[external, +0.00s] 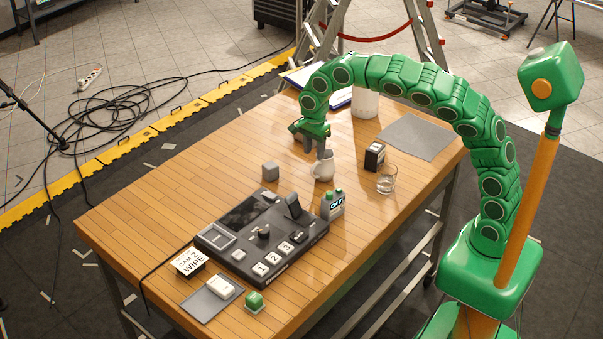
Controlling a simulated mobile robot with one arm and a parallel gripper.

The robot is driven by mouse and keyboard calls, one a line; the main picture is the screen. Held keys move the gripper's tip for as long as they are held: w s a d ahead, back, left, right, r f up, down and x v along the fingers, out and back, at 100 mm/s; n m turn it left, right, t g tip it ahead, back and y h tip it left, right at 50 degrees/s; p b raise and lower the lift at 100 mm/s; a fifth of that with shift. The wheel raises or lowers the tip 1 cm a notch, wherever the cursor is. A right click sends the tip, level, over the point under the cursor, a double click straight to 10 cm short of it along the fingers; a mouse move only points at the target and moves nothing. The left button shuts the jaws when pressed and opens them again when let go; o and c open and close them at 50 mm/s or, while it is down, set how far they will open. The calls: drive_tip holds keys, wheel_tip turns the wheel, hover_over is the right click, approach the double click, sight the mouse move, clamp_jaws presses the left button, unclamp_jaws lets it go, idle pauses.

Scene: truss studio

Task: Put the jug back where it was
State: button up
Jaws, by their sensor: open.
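A small cream-white jug (322,171), with a handle on its left side, stands upright on the wooden table (185,205). My gripper (315,150) points down just above and behind the jug, with its grey fingers near the rim. The gripper is open. I cannot tell whether a finger touches the jug or reaches inside it.
A clear glass (387,179) and a dark box (374,156) stand right of the jug. A white cylinder (365,103) and grey mat (416,137) lie behind.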

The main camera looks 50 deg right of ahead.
drive_tip(key=shift+r, duration=1.6)
